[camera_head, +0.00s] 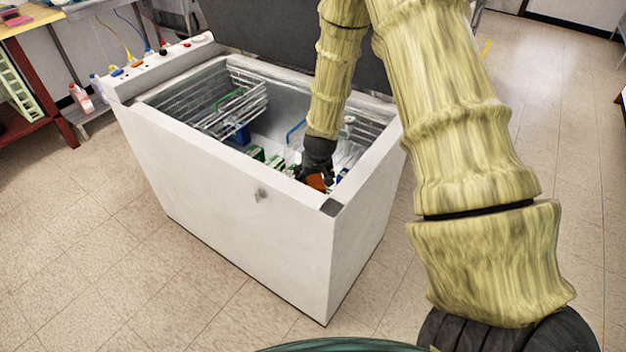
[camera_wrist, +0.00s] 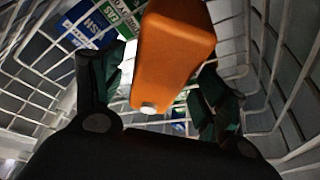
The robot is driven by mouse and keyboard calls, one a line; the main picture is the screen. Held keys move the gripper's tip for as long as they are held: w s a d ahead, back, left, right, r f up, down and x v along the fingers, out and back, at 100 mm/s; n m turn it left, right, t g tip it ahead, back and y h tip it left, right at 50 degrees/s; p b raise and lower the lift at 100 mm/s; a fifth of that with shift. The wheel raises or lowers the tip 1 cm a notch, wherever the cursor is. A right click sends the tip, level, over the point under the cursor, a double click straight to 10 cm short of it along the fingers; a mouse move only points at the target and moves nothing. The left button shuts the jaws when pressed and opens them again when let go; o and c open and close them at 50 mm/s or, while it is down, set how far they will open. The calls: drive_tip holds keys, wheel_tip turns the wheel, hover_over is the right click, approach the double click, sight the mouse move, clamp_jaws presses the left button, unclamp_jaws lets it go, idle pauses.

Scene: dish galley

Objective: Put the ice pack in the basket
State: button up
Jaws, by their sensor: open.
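An orange block with a white cap (camera_wrist: 172,55), which looks like the ice pack, lies between the fingers of my gripper (camera_wrist: 155,92) in the wrist view. The fingers stand apart on either side of it; I cannot tell whether either touches it. In the head view, my gripper (camera_head: 317,165) reaches down inside the white chest freezer, and part of the orange block (camera_head: 316,183) shows just below it. White basket wires (camera_wrist: 285,110) surround the block and fingers in the wrist view. A wire basket with a green handle (camera_head: 250,105) hangs at the freezer's left.
The freezer (camera_head: 230,210) is open, its dark lid raised behind my arm. Green and white boxes (camera_head: 256,153) lie inside; a blue packet (camera_wrist: 88,25) shows past the wires. The front wall is close to my gripper. The floor in front is clear.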

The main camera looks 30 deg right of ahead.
drive_tip(key=v, duration=0.9)
drive_tip(key=shift+s, duration=0.1)
idle(1.2)
